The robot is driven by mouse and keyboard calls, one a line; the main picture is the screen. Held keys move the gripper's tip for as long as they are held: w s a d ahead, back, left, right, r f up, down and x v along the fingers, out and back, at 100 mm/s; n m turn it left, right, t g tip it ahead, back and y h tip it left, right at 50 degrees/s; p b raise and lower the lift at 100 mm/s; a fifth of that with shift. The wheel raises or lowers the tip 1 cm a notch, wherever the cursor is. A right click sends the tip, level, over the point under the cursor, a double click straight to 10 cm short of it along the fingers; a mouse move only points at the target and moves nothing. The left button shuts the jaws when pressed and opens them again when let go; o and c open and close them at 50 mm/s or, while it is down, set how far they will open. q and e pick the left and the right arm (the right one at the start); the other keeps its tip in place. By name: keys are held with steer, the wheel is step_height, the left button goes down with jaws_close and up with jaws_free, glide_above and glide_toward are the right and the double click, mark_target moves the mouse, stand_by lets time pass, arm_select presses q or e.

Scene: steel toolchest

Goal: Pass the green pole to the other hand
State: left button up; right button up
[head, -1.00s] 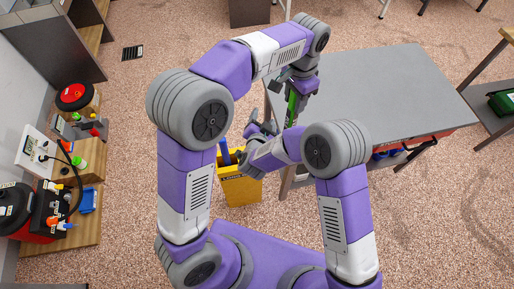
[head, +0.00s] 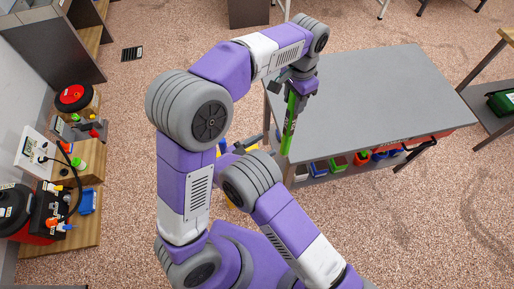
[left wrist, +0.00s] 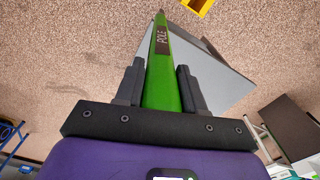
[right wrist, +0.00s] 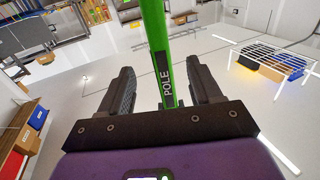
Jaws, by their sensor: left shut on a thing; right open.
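The green pole (head: 290,118) hangs steeply from my left gripper (head: 303,86) in the head view, beside the near left corner of the grey-topped table. In the left wrist view my left gripper (left wrist: 160,66) is shut on the pole (left wrist: 161,85), with the dark POLE label beyond its fingers. In the right wrist view my right gripper (right wrist: 162,66) is open and looks upward. The pole (right wrist: 157,35) runs down the picture between its spread fingers, but its depth is unclear.
The grey-topped table (head: 370,95) takes up the right, with several coloured bins (head: 340,163) under its near edge.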

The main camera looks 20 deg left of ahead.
mark_target(284, 135)
steer(key=x, duration=1)
steer(key=c, duration=1.1)
arm_select(q)
steer(key=o, duration=1.1)
arm_select(e)
jaws_close()
arm_select(q)
step_height(284, 135, up, 12)
